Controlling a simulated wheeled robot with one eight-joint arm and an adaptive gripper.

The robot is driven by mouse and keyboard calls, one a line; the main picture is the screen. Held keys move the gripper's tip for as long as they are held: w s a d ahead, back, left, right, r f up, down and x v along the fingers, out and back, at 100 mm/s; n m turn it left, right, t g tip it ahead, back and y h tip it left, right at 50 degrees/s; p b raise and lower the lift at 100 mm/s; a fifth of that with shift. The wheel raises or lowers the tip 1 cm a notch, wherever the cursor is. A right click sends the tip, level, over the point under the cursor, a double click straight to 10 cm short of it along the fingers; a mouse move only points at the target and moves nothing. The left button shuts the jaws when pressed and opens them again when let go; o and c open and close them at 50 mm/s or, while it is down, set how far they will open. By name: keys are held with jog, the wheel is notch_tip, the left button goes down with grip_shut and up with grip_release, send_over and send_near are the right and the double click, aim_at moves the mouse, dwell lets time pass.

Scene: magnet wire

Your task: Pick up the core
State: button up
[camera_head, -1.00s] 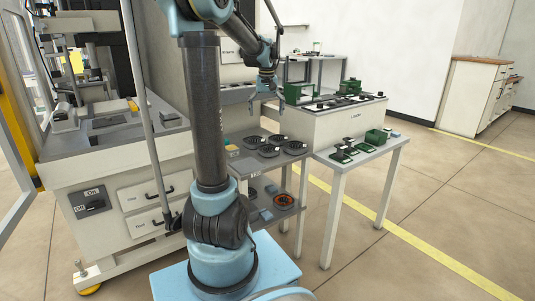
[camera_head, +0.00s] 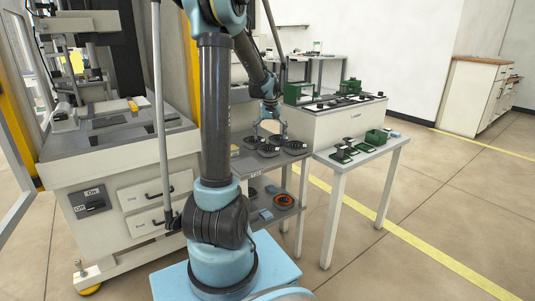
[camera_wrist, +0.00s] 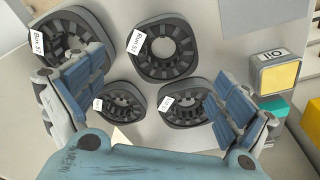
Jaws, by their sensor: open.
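Several dark, slotted ring-shaped cores (camera_head: 268,151) sit on the upper shelf of the grey rack. In the wrist view two larger cores with paper tags, a left one (camera_wrist: 72,28) and a right one (camera_wrist: 165,72), lie farther up. Two smaller tagged cores, a left one (camera_wrist: 124,112) and a right one (camera_wrist: 187,117), lie lower, between my fingers. My gripper (camera_head: 270,134) is open and empty, fingers pointing down over the shelf; it also shows in the wrist view (camera_wrist: 157,85). I cannot tell which core the task means.
A yellow-topped grey box (camera_wrist: 278,76) and a teal block (camera_wrist: 275,108) lie right of the cores. The lower shelf holds an orange-and-black ring (camera_head: 284,201). A white table (camera_head: 345,167) with green parts stands at right. A machine bench (camera_head: 110,160) stands at left.

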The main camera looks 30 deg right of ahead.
aim_at(271, 146)
jog(key=shift+d+f, duration=0.2)
jog(key=shift+f, duration=2.6)
jog(key=c, duration=1.2)
